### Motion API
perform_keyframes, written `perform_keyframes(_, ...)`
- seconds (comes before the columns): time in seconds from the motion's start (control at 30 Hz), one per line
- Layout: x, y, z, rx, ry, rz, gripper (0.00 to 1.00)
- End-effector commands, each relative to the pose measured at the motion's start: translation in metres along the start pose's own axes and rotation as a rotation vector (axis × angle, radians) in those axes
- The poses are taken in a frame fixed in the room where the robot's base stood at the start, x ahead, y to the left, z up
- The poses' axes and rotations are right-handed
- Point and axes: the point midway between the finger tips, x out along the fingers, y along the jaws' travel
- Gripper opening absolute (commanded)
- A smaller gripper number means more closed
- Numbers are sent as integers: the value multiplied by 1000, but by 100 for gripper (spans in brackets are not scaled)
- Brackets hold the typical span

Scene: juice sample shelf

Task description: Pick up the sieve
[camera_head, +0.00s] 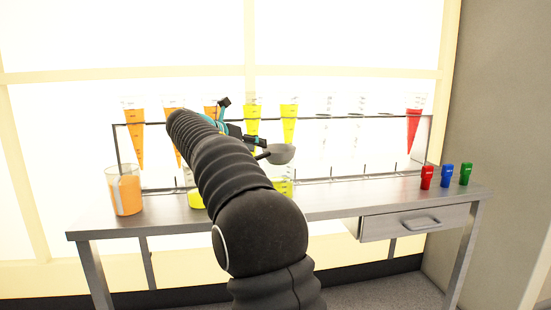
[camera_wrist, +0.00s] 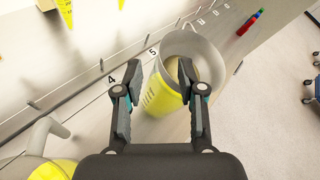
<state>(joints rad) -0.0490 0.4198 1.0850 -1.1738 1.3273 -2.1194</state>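The sieve (camera_head: 282,153) is a small grey bowl with a short dark handle pointing left in the head view. It sits at the top of a clear beaker with yellow liquid (camera_head: 284,187). In the wrist view a grey round rim, seemingly the sieve (camera_wrist: 208,52), shows over the yellow beaker (camera_wrist: 163,97), just beyond my fingers. My gripper (camera_wrist: 153,82) is open, its fingers wide apart, with nothing clearly held. In the head view my gripper (camera_head: 243,123) is just left of and above the sieve; my arm hides part of the bench.
A rack (camera_head: 340,117) holds conical tubes of orange, yellow and red juice behind the sieve. An orange beaker (camera_head: 124,190) stands at the bench's left. Red, blue and green capped items (camera_head: 446,174) stand at the right. The bench top (camera_head: 350,198) is clear right of the sieve.

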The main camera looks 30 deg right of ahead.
Motion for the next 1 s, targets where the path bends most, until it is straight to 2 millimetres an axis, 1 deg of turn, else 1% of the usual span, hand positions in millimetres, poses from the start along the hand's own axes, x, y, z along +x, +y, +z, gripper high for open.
perform_keyframes(0.07, 6, 0, -1, 1, 0, 0, 39)
perform_keyframes(0.33, 43, -2, -2, 1, 1, -1, 39)
perform_keyframes(0.43, 49, -2, -1, 2, 0, 1, 39)
perform_keyframes(0.63, 50, -2, -1, 2, 0, 2, 39)
perform_keyframes(0.67, 50, -2, -1, 2, 0, 2, 32)
perform_keyframes(0.7, 50, -2, -1, 2, 0, 2, 22)
perform_keyframes(0.8, 49, -2, -1, 2, 0, 1, 0)
perform_keyframes(1.0, 49, -2, -1, 2, 0, 2, 0)
